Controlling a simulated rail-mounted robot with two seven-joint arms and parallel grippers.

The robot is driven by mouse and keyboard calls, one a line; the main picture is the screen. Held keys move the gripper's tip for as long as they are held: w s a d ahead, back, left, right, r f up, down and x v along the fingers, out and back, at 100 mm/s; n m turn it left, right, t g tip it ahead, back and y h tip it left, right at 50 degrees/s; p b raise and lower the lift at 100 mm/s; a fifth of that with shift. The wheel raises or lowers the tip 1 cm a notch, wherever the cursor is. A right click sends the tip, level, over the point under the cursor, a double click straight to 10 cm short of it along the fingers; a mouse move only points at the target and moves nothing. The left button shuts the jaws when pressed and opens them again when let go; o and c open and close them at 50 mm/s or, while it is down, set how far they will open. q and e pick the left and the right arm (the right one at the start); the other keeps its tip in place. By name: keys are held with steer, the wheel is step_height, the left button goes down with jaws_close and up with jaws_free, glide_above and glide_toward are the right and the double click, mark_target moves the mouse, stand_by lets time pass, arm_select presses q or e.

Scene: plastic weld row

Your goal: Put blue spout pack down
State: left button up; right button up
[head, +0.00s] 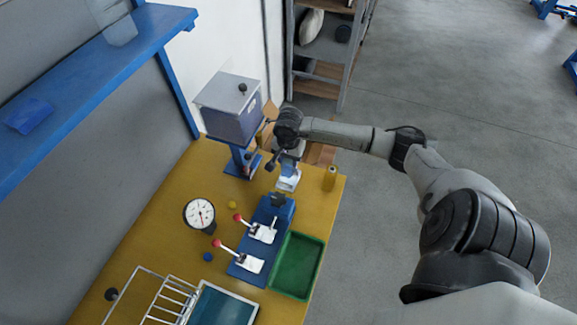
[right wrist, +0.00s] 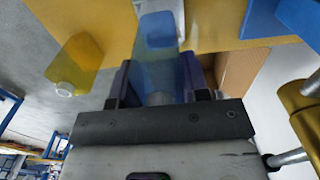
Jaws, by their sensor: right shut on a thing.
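My right gripper (head: 287,163) is over the back part of the yellow table, and its jaws are shut on the blue spout pack (head: 288,181). The pack looks pale in the head view. In the right wrist view the pack (right wrist: 158,58) is see-through with a blue part, and it stands out between the two dark fingers of the gripper (right wrist: 158,85). I cannot tell whether its far end touches the table. My left gripper is not in view.
A yellow pack (head: 331,178) stands at the table's right edge, close by; it also shows in the right wrist view (right wrist: 76,62). A grey box machine (head: 230,108) on a blue stand is left. A blue lever fixture (head: 262,238), green tray (head: 318,252) and dial gauge (head: 199,214) are in front.

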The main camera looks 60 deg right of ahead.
mark_target(288, 167)
steer(key=shift+f, duration=0.6)
step_height(288, 167, down, 3)
steer(key=shift+r, duration=0.1)
steer(key=shift+f, duration=0.35)
steer(key=shift+f, duration=0.1)
steer(key=o, duration=0.9)
